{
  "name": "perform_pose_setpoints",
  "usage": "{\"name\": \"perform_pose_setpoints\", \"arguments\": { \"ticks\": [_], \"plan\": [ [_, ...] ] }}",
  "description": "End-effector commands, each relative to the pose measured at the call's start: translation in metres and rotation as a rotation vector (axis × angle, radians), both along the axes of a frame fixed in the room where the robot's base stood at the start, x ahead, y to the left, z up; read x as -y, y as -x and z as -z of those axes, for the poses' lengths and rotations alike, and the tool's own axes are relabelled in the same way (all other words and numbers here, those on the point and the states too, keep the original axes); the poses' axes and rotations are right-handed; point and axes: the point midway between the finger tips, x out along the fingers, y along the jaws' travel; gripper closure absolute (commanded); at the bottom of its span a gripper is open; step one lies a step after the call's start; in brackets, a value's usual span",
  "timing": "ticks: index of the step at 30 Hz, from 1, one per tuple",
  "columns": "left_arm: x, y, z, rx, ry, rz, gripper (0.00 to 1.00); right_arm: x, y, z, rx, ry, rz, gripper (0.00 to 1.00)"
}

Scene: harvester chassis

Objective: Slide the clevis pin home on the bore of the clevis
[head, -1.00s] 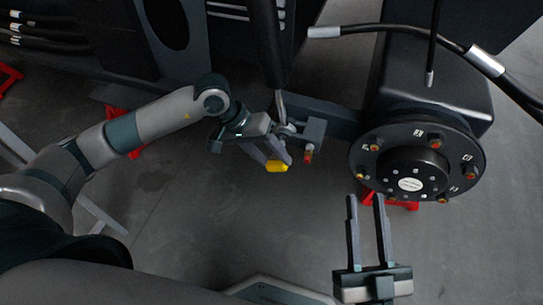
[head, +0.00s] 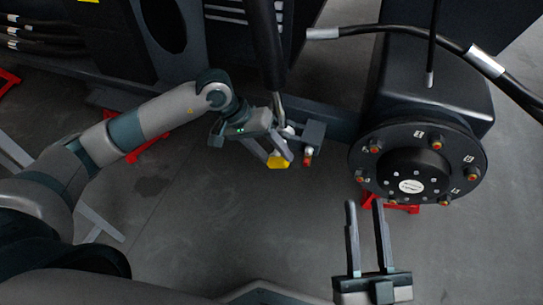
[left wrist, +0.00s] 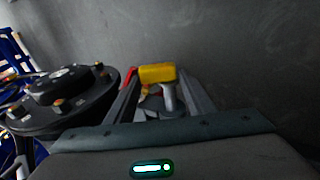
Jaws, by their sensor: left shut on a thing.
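A clevis pin with a yellow head (head: 278,162) is held at the fingertips of my left gripper (head: 281,150), which is shut on it. In the left wrist view the yellow head (left wrist: 157,73) shows between the far ends of the two fingers. The pin's shank is largely hidden by the fingers in the head view. The grey clevis (head: 314,133) is just right of the gripper, below the rod of a dark cylinder. Its bore is not clearly visible, and I cannot tell whether the pin touches it. My right gripper (head: 365,206) is open and empty, below the wheel hub.
The dark wheel hub (head: 417,165) with several orange-tipped studs stands right of the clevis. The dark cylinder (head: 265,45) comes down from above. A black hose (head: 400,29) crosses the upper right. Red stands (head: 149,150) are on the floor. Floor below the clevis is clear.

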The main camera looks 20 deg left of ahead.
Motion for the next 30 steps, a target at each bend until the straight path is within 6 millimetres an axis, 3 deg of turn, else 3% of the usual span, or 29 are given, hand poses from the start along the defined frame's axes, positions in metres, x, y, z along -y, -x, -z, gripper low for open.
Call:
{"name": "perform_pose_setpoints", "arguments": {
  "ticks": [30],
  "plan": [
    [0.002,-0.038,0.001,0.002,0.001,0.000,0.83,0.000,0.000,0.026,0.000,0.000,0.000,0.69]
  ]
}}
